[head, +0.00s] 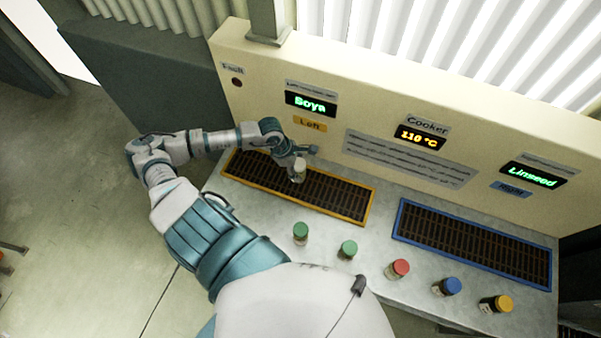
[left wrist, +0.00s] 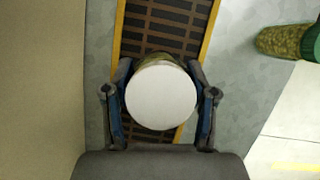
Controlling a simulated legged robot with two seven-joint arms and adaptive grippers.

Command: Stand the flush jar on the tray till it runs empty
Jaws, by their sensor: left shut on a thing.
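My left gripper (head: 299,165) is shut on a white-lidded jar (head: 299,174) over the yellow-framed slatted tray (head: 340,203). In the left wrist view the round white lid (left wrist: 161,97) sits between the two fingers, with a yellow-green edge of the jar behind it. The lid hides most of the jar, so its contents do not show clearly. I cannot tell whether the jar's base touches the slats. The tray also shows in the left wrist view (left wrist: 168,32). My right gripper is not in view.
A blue-framed tray (head: 475,245) lies to the right. Along the counter front stand two green-lidded jars (head: 301,233) (head: 348,250), a red-lidded (head: 397,269), a blue-lidded (head: 447,286) and a yellow-lidded one (head: 496,303). The panel (head: 345,110) behind reads Soya, 110 °C and Linseed.

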